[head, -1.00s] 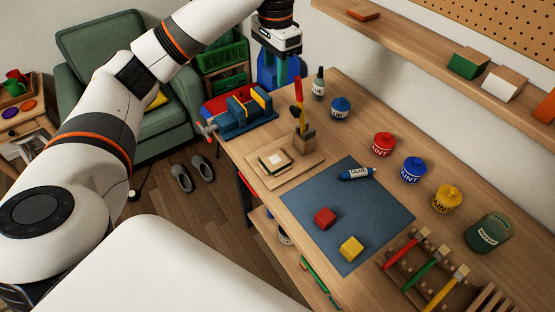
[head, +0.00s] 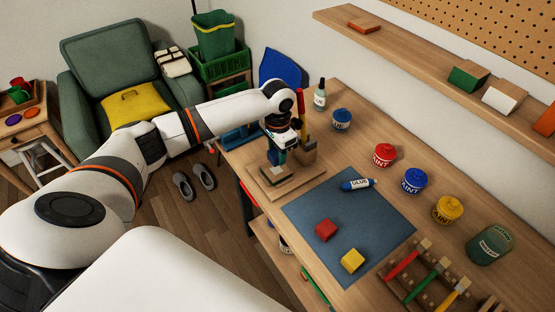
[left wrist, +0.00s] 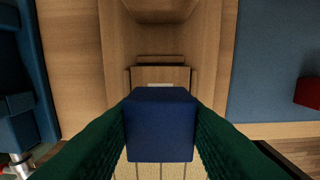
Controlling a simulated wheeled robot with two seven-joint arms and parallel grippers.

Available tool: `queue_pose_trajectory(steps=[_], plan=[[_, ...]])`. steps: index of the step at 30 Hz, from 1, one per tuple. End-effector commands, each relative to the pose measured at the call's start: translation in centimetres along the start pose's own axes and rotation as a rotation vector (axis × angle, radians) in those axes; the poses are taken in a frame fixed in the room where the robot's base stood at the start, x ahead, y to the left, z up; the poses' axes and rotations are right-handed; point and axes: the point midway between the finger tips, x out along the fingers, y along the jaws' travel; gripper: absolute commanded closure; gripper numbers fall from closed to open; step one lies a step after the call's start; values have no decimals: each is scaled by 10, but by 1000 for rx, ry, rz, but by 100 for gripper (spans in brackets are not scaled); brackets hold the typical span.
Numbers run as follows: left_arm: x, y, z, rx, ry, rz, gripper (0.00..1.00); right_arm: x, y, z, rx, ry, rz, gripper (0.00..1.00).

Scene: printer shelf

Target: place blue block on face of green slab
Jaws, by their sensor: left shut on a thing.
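My left gripper (left wrist: 160,130) is shut on the blue block (left wrist: 160,124), which sits between its two green fingers in the left wrist view. In the head view the left gripper (head: 278,158) is low over the wooden board (head: 294,182) at the workbench's back left. The pale-topped, dark-edged slab seen on that board earlier is now mostly hidden behind the gripper. In the wrist view a small light patch shows just beyond the block. I cannot tell whether the block touches anything below. My right gripper is not in view.
A wooden brush holder (head: 307,150) stands close behind the gripper. The blue mat (head: 375,215) to the right holds a red block (head: 328,229), a yellow block (head: 352,260) and a glue tube (head: 358,184). Several paint pots stand farther right. A green-fronted block (head: 466,77) is on the wall shelf.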

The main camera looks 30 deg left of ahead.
Motion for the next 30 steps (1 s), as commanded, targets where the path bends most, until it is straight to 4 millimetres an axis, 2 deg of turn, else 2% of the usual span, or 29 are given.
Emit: queue_pose_trajectory(steps=[9, 21, 22, 25, 30], plan=[[40, 0, -1, 0, 2, 0, 86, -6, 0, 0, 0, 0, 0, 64], [45, 0, 0, -1, 0, 0, 86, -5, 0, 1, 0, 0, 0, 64], [45, 0, 0, -1, 0, 0, 61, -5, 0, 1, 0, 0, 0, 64], [45, 0, 0, 0, 0, 0, 45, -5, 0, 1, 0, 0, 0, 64], [45, 0, 0, 0, 0, 0, 43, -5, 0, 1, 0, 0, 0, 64]])
